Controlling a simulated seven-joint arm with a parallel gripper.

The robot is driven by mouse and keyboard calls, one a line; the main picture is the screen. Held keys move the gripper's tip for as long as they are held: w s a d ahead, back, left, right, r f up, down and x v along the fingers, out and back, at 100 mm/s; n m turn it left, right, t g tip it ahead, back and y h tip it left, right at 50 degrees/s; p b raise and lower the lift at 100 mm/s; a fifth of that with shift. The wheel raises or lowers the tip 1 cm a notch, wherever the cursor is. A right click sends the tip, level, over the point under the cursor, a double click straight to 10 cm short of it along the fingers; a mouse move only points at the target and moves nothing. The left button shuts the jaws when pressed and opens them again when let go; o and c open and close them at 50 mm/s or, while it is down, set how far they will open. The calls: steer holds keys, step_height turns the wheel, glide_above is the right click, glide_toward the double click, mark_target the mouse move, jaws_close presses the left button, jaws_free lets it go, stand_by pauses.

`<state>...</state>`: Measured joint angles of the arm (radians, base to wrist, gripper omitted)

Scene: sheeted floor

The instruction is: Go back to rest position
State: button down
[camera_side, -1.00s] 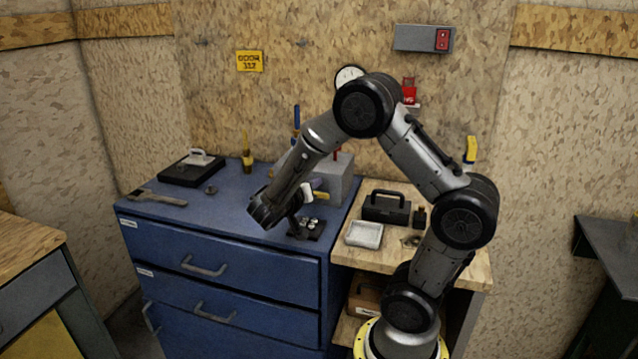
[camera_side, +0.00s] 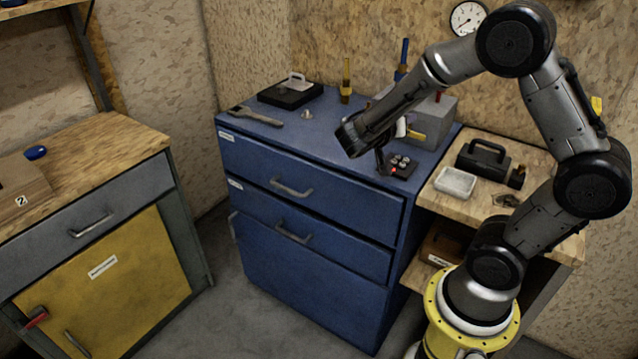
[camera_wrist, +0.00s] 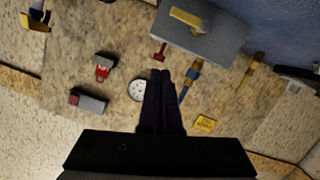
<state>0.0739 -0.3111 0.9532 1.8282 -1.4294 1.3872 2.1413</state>
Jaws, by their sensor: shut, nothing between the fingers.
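My gripper (camera_wrist: 160,75) shows in the wrist view with its two dark fingers together and nothing between them. The fingers point toward the wall, which appears upside down there. In the side view my arm is raised and bent, its end hanging above the right part of the blue cabinet (camera_side: 300,221). The fingertips are hard to make out in the side view, against the things behind them.
A small black block with bright buttons (camera_side: 400,165) and a grey box (camera_side: 434,118) stand near my wrist. A white tray (camera_side: 456,182) and black case (camera_side: 483,160) are on the wooden bench. A wrench (camera_side: 255,117) lies left. The wall gauge (camera_wrist: 137,90) shows beyond my fingers.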

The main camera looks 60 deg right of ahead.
steer(key=s+a+r+t+y, duration=0.1)
steer(key=s+a+r+y, duration=0.45)
steer(key=s, duration=0.25)
steer(key=s+a+f+n+t+y, duration=0.1)
steer(key=a+n+t+y, duration=0.1)
steer(key=a+n+y, duration=0.3)
steer(key=s+a+f+n+t+y, duration=0.1)
steer(key=a+n+y, duration=0.4)
steer(key=a+n, duration=0.5)
steer(key=a+f+t, duration=0.1)
steer(key=a+t, duration=0.1)
steer(key=a, duration=0.1)
steer(key=shift+t, duration=0.3)
